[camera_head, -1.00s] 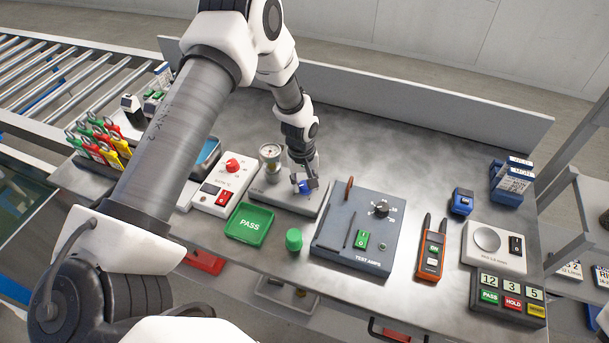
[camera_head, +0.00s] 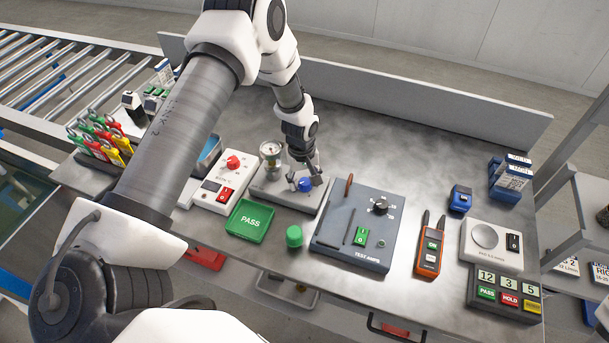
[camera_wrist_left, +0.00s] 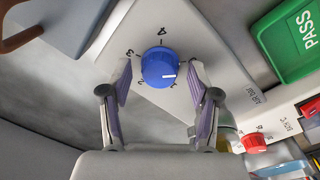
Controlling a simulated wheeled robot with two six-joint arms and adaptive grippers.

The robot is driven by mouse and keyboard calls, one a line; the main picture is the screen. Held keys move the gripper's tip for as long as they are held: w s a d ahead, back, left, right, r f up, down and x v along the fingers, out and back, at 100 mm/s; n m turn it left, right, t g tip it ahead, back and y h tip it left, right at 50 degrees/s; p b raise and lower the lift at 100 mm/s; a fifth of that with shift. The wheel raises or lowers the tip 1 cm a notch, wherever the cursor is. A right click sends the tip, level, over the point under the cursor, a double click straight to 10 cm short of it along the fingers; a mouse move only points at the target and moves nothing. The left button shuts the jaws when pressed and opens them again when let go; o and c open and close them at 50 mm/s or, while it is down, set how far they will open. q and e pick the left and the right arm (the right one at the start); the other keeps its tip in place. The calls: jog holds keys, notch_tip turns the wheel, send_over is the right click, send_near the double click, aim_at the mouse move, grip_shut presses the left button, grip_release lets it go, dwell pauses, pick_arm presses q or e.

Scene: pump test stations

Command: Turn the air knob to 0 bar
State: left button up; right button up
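The blue air knob (camera_head: 305,185) sits on a grey air unit (camera_head: 287,197) with a round gauge (camera_head: 270,149) at its back left. In the left wrist view the knob (camera_wrist_left: 160,66) has a white pointer line toward the right of the picture, slightly down. The scale marks 4, 3 and 2 show at its top and left; the right finger hides part of the panel. My left gripper (camera_head: 306,173) is over the knob. Its fingers (camera_wrist_left: 160,75) stand open on both sides, with gaps to the knob. The gauge reading is too small to tell.
A white box with a red knob (camera_head: 233,162) stands left of the air unit, and a green PASS tray (camera_head: 248,222) is in front. A green button (camera_head: 294,236) and the grey TEST AMPS box (camera_head: 358,225) are close on the right. Bare bench lies behind.

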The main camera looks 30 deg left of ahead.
aim_at(302, 181)
pick_arm(q)
notch_tip(302, 181, up, 12)
jog(key=shift+s+a, duration=0.2)
jog(key=shift+s, duration=0.05)
dwell(0.3)
